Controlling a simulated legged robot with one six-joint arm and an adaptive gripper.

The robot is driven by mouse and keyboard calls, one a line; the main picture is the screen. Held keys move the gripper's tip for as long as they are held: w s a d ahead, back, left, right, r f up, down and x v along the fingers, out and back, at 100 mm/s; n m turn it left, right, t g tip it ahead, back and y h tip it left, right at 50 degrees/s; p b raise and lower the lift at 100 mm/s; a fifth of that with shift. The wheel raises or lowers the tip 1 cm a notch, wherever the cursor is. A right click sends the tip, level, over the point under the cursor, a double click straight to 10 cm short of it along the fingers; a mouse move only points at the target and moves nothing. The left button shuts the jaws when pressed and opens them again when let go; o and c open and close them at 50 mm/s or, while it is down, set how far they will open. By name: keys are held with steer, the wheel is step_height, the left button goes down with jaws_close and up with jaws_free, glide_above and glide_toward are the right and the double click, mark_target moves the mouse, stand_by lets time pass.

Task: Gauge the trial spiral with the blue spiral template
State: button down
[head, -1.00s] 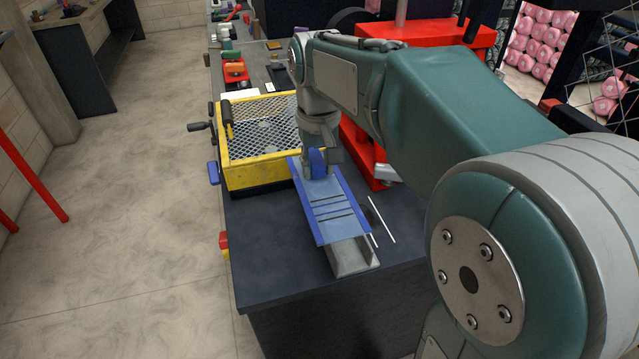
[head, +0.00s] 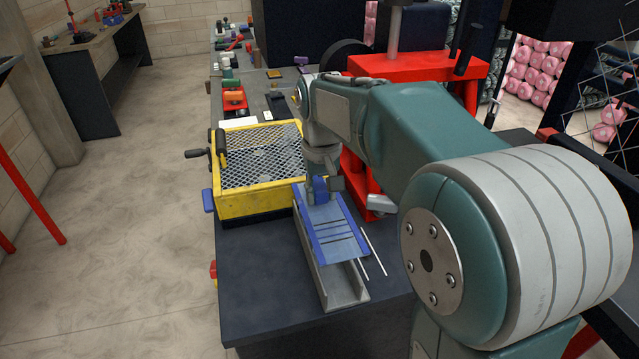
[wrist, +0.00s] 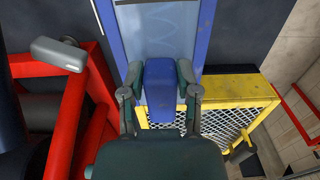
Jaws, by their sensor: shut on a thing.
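The blue spiral template (head: 345,246) is a flat plate with raised blue edges and several dark cross slots. My gripper (head: 322,188) is shut on its upright blue handle block, which shows between both fingers in the wrist view (wrist: 165,88). The plate tilts slightly and lies over, or just above, a grey metal channel (head: 345,298); I cannot tell whether they touch. The channel's left wall and near end show. In the wrist view, a faint zigzag line shows on the template's plate (wrist: 160,35). I cannot make out the trial spiral for certain.
Thin white rods (head: 373,252) lie right of the channel. A yellow-framed mesh tray (head: 260,208) with a crank stands behind left. A red press frame (head: 357,172) stands close to the gripper's right. The dark bench top (head: 255,280) is clear at front left.

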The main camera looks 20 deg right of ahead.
mark_target(320, 204)
steer(key=f, duration=0.4)
steer(key=shift+a+f, duration=0.15)
steer(key=shift+a, duration=0.15)
steer(key=shift+d+f, duration=0.15)
steer(key=shift+f, duration=0.35)
steer(key=shift+f, duration=0.55)
steer(key=shift+c, duration=1.3)
jaws_free()
step_height(320, 204, up, 12)
steer(key=shift+f, duration=0.1)
